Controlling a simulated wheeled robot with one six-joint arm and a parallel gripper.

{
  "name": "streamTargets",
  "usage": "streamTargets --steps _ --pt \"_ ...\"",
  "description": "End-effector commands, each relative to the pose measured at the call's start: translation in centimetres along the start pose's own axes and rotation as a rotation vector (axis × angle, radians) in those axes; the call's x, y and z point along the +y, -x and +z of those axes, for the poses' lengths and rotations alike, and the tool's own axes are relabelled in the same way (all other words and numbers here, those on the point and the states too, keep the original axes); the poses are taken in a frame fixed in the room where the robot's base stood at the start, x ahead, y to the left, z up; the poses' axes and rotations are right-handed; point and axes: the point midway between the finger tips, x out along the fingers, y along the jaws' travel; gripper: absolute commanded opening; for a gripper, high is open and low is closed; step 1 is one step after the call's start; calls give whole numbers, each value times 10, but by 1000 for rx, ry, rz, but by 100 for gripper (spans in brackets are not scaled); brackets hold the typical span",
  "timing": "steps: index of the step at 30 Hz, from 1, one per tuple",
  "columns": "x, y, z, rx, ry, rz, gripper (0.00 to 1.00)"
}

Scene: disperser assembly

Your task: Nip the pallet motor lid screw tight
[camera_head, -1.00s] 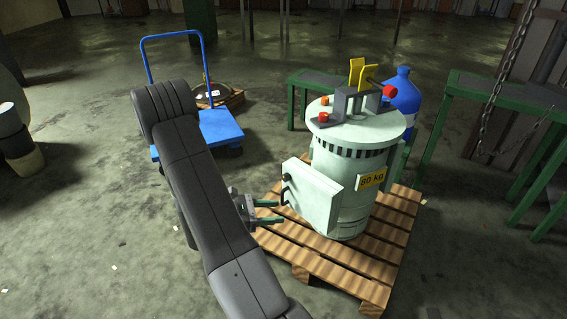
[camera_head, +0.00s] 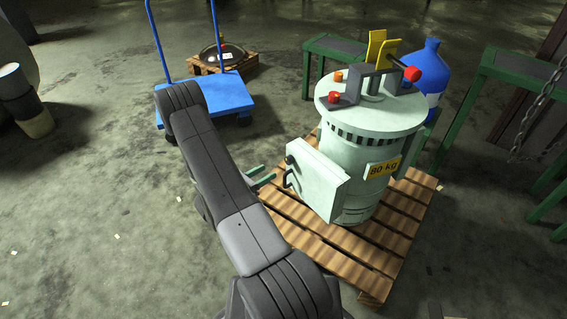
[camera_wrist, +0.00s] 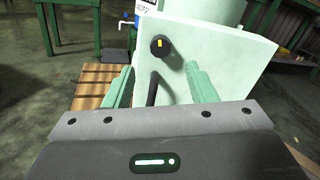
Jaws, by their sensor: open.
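The pale green motor (camera_head: 355,165) stands upright on a wooden pallet (camera_head: 385,238). Its flat lid (camera_head: 318,186) sticks out on the left side and fills much of the wrist view (camera_wrist: 235,60). A round black screw head (camera_wrist: 160,46) with a yellow mark sits on the lid. A bent black handle (camera_wrist: 153,88) is below it. My gripper (camera_head: 266,175) is open and empty, just left of the lid. In the wrist view its two green fingers (camera_wrist: 159,78) are spread either side of the handle, below the screw. Whether they touch the lid cannot be told.
A blue cart (camera_head: 215,98) stands behind my arm, with a small pallet (camera_head: 235,68) beyond it. Green tables (camera_head: 335,45) and a blue bottle (camera_head: 428,68) are behind the motor. A chain (camera_head: 528,125) hangs at right. The floor at left is mostly clear.

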Motion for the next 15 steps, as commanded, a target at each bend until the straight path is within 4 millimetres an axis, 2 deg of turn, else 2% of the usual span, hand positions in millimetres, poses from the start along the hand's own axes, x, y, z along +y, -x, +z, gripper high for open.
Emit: streamTargets --steps 9,15 --pt "-1 -53 -1 2 -2 -6 51" --pt "-1 -77 0 2 -3 -4 51"
